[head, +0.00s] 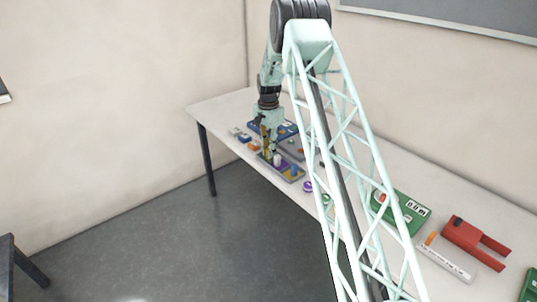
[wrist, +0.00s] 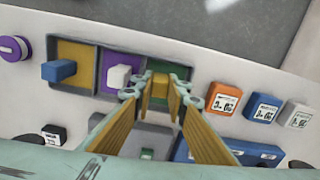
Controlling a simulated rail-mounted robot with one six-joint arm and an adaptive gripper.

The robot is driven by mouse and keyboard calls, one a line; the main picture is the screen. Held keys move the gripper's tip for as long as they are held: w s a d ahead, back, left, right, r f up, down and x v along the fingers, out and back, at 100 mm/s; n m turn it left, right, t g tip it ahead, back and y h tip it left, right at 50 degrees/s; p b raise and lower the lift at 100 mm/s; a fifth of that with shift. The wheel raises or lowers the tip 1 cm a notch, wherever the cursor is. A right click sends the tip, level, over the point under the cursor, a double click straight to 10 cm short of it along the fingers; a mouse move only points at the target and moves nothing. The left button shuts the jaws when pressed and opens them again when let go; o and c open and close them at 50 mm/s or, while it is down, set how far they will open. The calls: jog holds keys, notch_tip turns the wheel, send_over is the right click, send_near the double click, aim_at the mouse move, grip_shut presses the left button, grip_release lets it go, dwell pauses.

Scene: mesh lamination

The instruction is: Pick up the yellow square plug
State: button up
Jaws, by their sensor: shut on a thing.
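The yellow square plug (wrist: 160,88) shows in the wrist view between the fingertips of my gripper (wrist: 161,93), over the green panel (wrist: 157,66) of a grey tray (wrist: 142,42). My gripper is shut on the plug. I cannot tell whether the plug is still seated in the panel or slightly lifted. In the head view my gripper (head: 269,150) points down over the tray (head: 291,176) near the table's front edge, and the plug is too small to make out there.
A white plug (wrist: 118,77) on a purple panel and a blue plug (wrist: 58,71) on a yellow panel stand left of my gripper. Labelled orange (wrist: 224,99), blue (wrist: 261,107) and white (wrist: 298,115) blocks lie right. A red forked object (head: 474,241) lies farther along the table.

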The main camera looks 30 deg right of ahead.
jog(key=shift+r, duration=0.15)
jog(key=shift+r, duration=4.85)
